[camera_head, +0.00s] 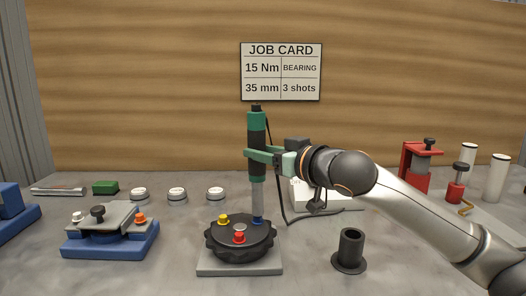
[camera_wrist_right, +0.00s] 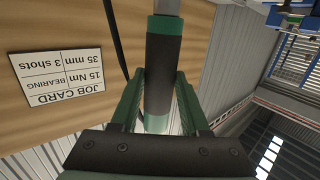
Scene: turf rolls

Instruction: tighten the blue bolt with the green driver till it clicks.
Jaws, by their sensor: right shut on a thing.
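The green driver (camera_head: 257,135) stands upright with a black grip and a grey shaft. My right gripper (camera_head: 252,154) is shut on the driver's body; the right wrist view also shows the driver (camera_wrist_right: 161,75) between the fingers (camera_wrist_right: 157,105). The blue bolt (camera_head: 258,219) shows at the lower end of the shaft, on the right rim of a black round part (camera_head: 238,242). I cannot tell whether the driver's tip is fully seated on it. A yellow bolt (camera_head: 223,219) and a red bolt (camera_head: 239,237) sit on the same part. My left gripper is not in view.
The round part rests on a grey plate (camera_head: 215,269). A black holder (camera_head: 349,250) stands right of it. A blue fixture (camera_head: 105,243) is at left, with several white-topped discs behind. A red press (camera_head: 421,168) stands at right. A job card (camera_head: 281,72) hangs on the wall.

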